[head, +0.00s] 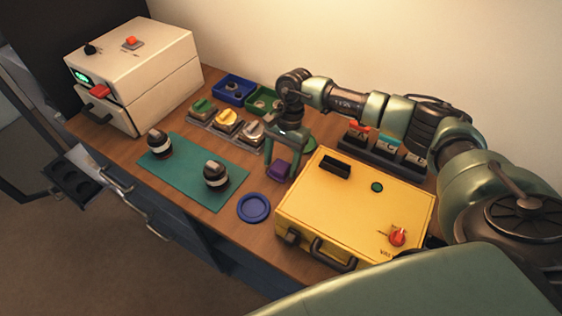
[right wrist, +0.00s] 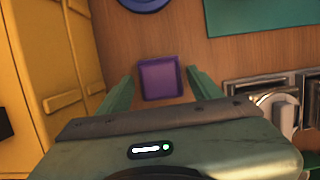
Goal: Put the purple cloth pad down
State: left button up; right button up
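The purple cloth pad (head: 279,169) is a small square on the wooden table, between the teal mat and the yellow case. It also shows in the right wrist view (right wrist: 159,78), where it looks flat on the wood. My right gripper (head: 281,164) points down over it, with one finger on either side. In the right wrist view the fingers (right wrist: 160,82) are spread, with a gap between each finger and the pad. My left gripper is not in view.
The yellow case (head: 320,225) stands close to the right of the pad. A blue round dish (head: 254,208) and the teal mat (head: 190,180) with two dark cylindrical parts lie nearby.

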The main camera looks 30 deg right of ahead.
jog(key=shift+r+p, duration=0.3)
jog(key=shift+w+d+r+b, duration=0.15)
jog(key=shift+r+b, duration=0.1)
jog(key=shift+b, duration=0.15)
jog(key=b+v, duration=0.3)
jog(key=v, duration=0.8)
jog(key=shift+r, duration=0.15)
